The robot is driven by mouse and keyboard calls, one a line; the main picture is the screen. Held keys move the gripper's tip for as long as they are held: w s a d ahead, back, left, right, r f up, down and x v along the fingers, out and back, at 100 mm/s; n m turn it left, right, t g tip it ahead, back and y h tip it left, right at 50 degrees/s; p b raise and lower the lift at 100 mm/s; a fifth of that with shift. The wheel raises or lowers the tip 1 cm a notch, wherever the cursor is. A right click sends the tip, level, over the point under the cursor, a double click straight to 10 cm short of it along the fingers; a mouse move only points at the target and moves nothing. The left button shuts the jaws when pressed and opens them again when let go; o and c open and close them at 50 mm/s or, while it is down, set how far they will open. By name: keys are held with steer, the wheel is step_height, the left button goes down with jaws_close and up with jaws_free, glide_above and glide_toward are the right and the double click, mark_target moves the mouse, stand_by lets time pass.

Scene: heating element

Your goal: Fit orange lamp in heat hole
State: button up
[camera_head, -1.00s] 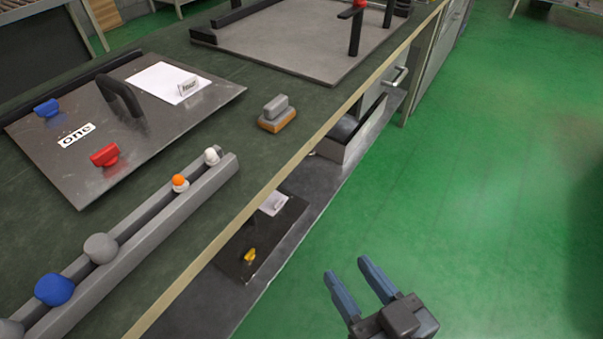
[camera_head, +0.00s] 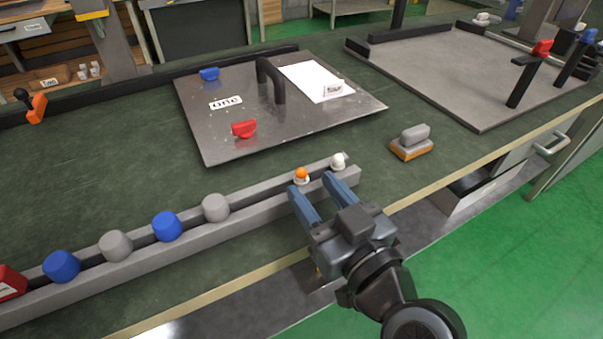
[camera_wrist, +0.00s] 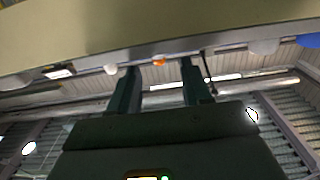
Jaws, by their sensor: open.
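The orange lamp (camera_head: 301,174) is a small orange ball on a white base, standing in the grey rail (camera_head: 262,206) near its right end. A white lamp (camera_head: 338,160) stands just right of it. My gripper (camera_head: 323,188) is open and empty at the rail's front side, its fingertips close to the two lamps. In the wrist view the orange lamp (camera_wrist: 159,62) shows between the two fingers, beyond their tips, with the white lamp (camera_wrist: 110,69) to its left. I cannot make out a heat hole for certain.
Grey and blue knobs (camera_head: 167,226) sit along the rail to the left. A metal plate (camera_head: 215,148) with a black handle, red and blue pieces and paper lies behind. A grey-orange block (camera_head: 411,142) lies to the right. The table edge is below my gripper.

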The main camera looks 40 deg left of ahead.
mark_target(301, 181)
steer(key=shift+x, duration=1.3)
steer(key=shift+c, duration=0.3)
jaws_close()
steer(key=shift+f, duration=0.1)
